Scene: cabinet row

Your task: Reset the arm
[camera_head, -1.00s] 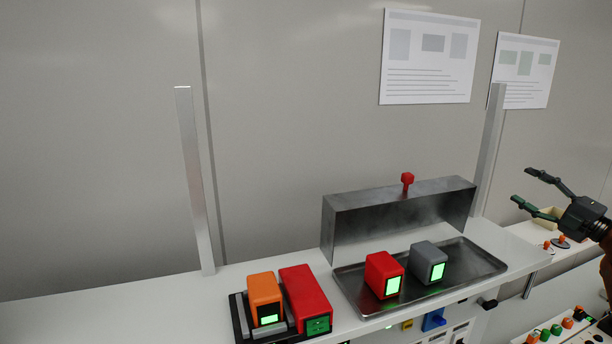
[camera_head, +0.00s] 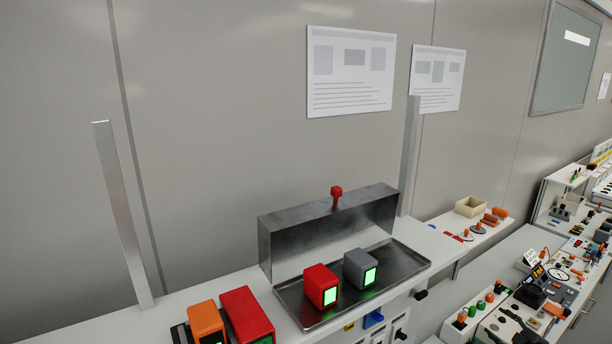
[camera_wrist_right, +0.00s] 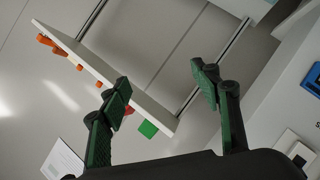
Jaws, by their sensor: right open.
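My right gripper (camera_wrist_right: 162,88) shows in the right wrist view with its two dark green fingers spread wide. Nothing is between the fingertips. In the head view I cannot pick it out clearly from the dark items at the lower right. My left gripper is in neither view.
A metal tray (camera_head: 408,262) holds a red block (camera_head: 320,285) and a grey block (camera_head: 359,268) with lit green faces. A steel box (camera_head: 330,226) with a red knob stands behind it. Orange (camera_head: 206,322) and red (camera_head: 247,315) blocks sit left. A cluttered bench (camera_head: 500,322) lies right.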

